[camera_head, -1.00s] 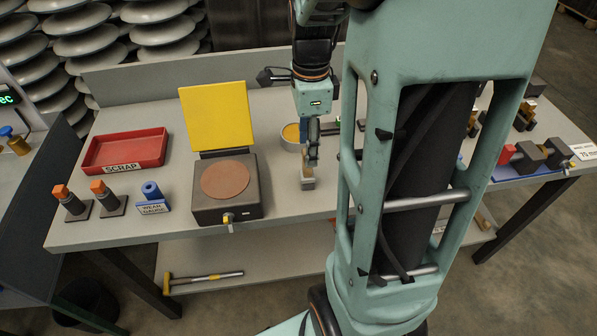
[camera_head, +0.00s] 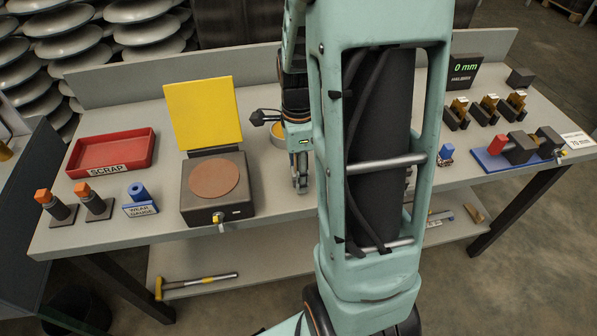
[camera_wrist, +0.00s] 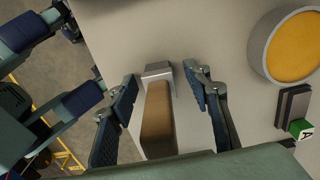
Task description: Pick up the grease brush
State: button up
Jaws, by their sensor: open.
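The likely grease brush (camera_wrist: 157,118) shows in the wrist view as a tan, wood-like handle with its far end at a small grey metal block (camera_wrist: 158,72). My gripper (camera_wrist: 160,78) is open, with one blue-padded finger on each side of the handle and a gap to both. In the head view my gripper (camera_head: 300,186) points down at the bench, partly beside my arm link. The brush is not clearly visible there, and its bristles are not seen in either view.
A round pot of yellow grease (camera_wrist: 295,48) stands right of the handle. A dark block with a green cube (camera_wrist: 300,128) is near it. The grey bench (camera_head: 262,205) also holds a yellow-lidded box (camera_head: 217,200) and a red scrap tray (camera_head: 112,152).

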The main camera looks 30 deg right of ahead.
jog(key=shift+c, duration=0.4)
grip_shut()
jog(key=shift+r, duration=0.1)
